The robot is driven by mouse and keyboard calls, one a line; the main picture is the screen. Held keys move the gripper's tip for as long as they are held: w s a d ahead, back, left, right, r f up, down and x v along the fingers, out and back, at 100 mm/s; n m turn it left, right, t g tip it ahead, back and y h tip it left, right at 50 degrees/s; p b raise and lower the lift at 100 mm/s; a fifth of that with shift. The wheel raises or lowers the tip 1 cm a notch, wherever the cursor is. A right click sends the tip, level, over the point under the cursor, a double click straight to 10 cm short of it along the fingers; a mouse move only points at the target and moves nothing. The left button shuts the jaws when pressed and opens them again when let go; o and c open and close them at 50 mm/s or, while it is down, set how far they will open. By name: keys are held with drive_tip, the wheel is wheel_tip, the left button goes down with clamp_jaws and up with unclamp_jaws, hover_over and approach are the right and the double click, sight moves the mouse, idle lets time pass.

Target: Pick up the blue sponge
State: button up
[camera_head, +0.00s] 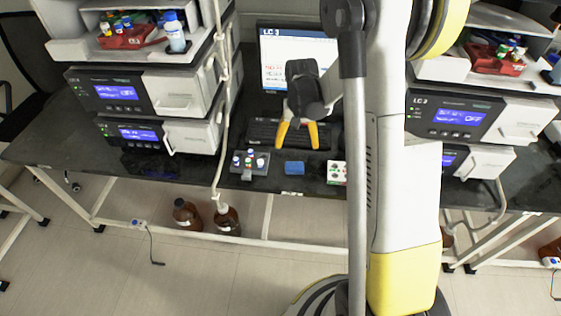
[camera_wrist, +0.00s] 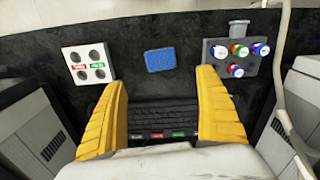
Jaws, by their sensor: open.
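The blue sponge (camera_head: 294,168) is a small block lying flat on the dark bench top near its front edge. It also shows in the wrist view (camera_wrist: 160,60), lying alone beyond my fingertips. My gripper (camera_head: 298,140) has yellow fingers spread apart with nothing between them. In the wrist view the two fingers (camera_wrist: 162,80) frame the sponge from a distance, above the keyboard. The sponge is not touched and is in full sight in both views.
A grey vial rack (camera_head: 249,163) and a white holder (camera_head: 337,173) flank the sponge with small gaps. A black keyboard (camera_head: 262,133) and a monitor (camera_head: 290,60) stand behind. Instrument stacks (camera_head: 125,92) rise on both sides. A hose (camera_head: 225,120) hangs at left.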

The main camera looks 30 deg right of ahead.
sight(295, 163)
wheel_tip(295, 163, down, 7)
drive_tip(key=shift+w+d+r+b, duration=0.1)
drive_tip(key=shift+r+b, duration=0.1)
drive_tip(key=shift+b, duration=0.9)
drive_tip(key=f+b, duration=0.1)
drive_tip(key=f, duration=0.2)
drive_tip(key=f+b, duration=0.1)
drive_tip(key=f, duration=0.1)
drive_tip(key=shift+w+b, duration=0.3)
drive_tip(key=shift+b, duration=0.05)
drive_tip(key=shift+r, duration=0.1)
drive_tip(key=c, duration=0.9)
